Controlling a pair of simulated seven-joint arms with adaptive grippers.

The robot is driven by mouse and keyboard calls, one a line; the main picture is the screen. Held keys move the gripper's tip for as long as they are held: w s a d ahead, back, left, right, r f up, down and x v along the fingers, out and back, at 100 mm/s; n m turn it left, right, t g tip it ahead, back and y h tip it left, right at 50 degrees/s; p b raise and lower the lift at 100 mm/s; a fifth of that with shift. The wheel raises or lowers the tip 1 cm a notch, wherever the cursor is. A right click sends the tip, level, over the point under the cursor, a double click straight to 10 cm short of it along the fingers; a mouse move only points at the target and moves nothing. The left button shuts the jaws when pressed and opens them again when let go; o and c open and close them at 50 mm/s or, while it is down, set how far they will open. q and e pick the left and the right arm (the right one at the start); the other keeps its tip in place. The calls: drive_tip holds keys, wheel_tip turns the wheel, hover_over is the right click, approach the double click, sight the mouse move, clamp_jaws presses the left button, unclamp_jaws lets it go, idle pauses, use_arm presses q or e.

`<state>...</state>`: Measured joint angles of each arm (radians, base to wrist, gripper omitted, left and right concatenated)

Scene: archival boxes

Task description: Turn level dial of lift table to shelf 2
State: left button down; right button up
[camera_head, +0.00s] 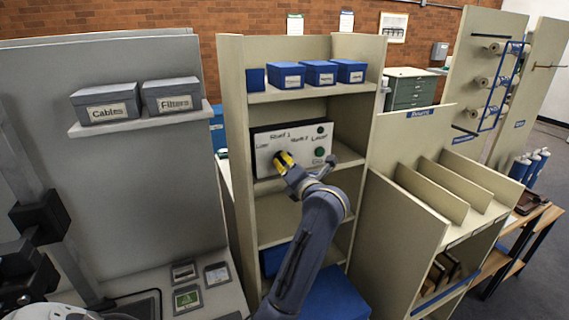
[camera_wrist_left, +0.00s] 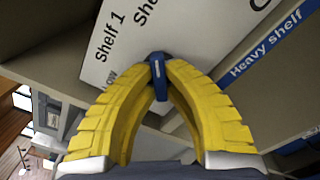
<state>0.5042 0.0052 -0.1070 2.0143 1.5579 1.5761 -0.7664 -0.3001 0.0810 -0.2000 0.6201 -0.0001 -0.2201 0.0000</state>
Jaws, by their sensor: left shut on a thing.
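A white control panel (camera_head: 262,154) stands in the middle shelf unit, with labels that look like Low, Shelf 1 and Shelf 2 and two green round buttons (camera_head: 319,152). My left gripper (camera_head: 284,160), with yellow fingers, is at the panel's lower left. In the left wrist view the fingertips (camera_wrist_left: 160,66) are shut on the dark blue level dial (camera_wrist_left: 159,72), which has a light mark at its top end. That end points up in this view, right of the Shelf 1 label, near a cut-off "She" label. The fingers partly hide the dial and the Low label. My right gripper is not in view.
The panel sits between the shelf unit's side walls (camera_head: 236,120), with small blue boxes (camera_head: 319,72) on the shelf above. Grey Cables (camera_head: 106,102) and Filters (camera_head: 172,96) boxes stand at left. A slotted unit (camera_head: 410,225) stands close at right. A blue Heavy shelf label (camera_wrist_left: 266,45) shows in the wrist view.

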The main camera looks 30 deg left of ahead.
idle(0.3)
use_arm(q)
drive_tip(key=c, duration=1.5)
unclamp_jaws()
drive_tip(key=shift+o, duration=0.2)
drive_tip(key=v, duration=0.7)
drive_tip(key=shift+s+d, duration=0.15)
drive_tip(key=shift+d, duration=0.05)
